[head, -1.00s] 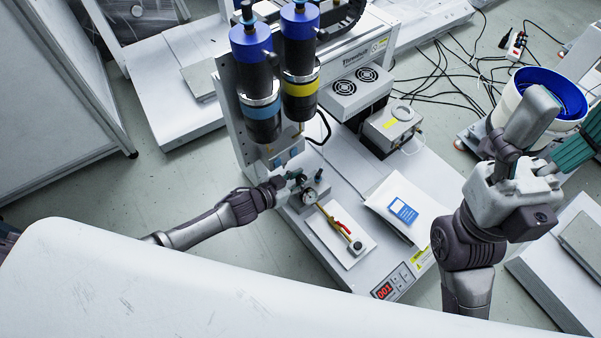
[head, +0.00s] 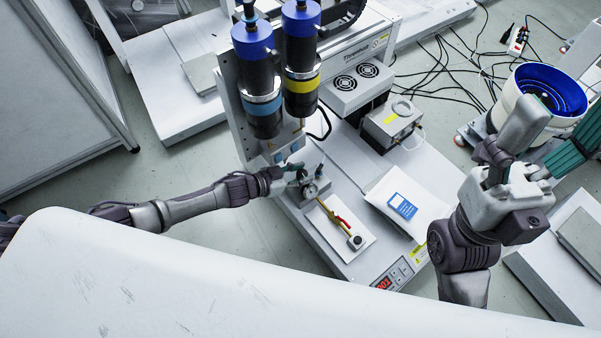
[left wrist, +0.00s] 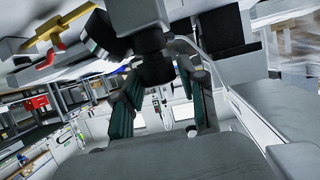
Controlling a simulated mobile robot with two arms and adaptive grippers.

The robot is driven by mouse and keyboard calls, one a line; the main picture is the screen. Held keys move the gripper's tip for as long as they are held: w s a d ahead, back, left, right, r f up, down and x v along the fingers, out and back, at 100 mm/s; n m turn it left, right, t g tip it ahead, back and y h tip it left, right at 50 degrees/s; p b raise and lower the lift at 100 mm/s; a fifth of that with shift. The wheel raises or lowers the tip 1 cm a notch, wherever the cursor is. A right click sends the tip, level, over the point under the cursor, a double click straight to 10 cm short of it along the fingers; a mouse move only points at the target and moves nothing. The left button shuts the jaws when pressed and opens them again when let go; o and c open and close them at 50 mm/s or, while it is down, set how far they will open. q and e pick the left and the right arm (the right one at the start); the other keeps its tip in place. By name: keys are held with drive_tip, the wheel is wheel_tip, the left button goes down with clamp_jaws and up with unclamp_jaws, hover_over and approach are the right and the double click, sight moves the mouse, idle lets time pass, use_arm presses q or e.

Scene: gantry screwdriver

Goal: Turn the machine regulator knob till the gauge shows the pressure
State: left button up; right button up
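The machine's pressure gauge (head: 310,191) is a small round white dial at the left front of the white machine base. Its needle is too small to read. My left gripper (head: 292,172) is just behind and left of the gauge, at the regulator, and hides most of it in the head view. In the left wrist view, a dark knob-like cylinder (left wrist: 157,70) sits between the two teal fingers of my left gripper (left wrist: 160,84). I cannot tell whether they press on it. My right gripper (head: 562,150) is at the right edge, partly cut off, away from the machine.
A yellow pipe with a red lever (head: 340,219) lies by the gauge. A white packet with a blue label (head: 403,207) lies on the base. Two blue-topped cylinders (head: 256,75) stand above the regulator. A red digital display (head: 384,284) is at the front. A blue-lined bucket (head: 566,92) is at right.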

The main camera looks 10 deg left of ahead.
use_arm(q)
drive_tip(key=shift+o, duration=1)
drive_tip(key=shift+s+a, duration=0.1)
drive_tip(key=v, duration=1.1)
drive_tip(key=shift+s+a+r, duration=0.15)
drive_tip(key=shift+s+a, duration=0.1)
